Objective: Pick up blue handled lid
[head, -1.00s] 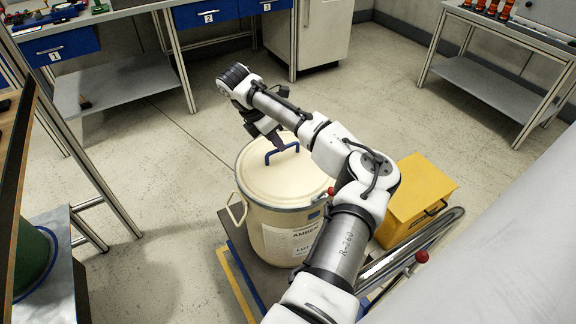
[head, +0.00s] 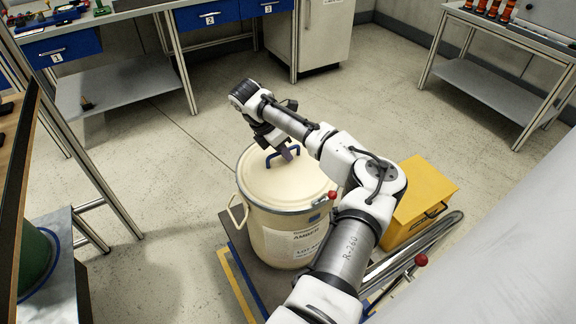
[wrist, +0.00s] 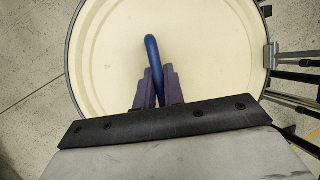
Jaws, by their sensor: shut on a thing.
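The cream lid (head: 265,180) with its blue handle (head: 272,158) lies on top of the cream drum (head: 265,232) in the head view. In the wrist view the lid (wrist: 110,60) fills the upper middle, and the blue handle (wrist: 152,55) runs down between the fingers. My gripper (head: 287,153) is at the right end of the handle. In the wrist view my gripper (wrist: 158,88) has its two purple-grey fingers closed on the handle from either side. The lid appears seated on the drum's rim.
The drum stands on a cart (head: 236,275) with a curved metal handlebar (head: 440,232). A yellow box (head: 420,195) is right of the drum. Workbenches stand at the back left (head: 125,85) and back right (head: 500,95). A green container (head: 38,262) is at the lower left. The floor between is open.

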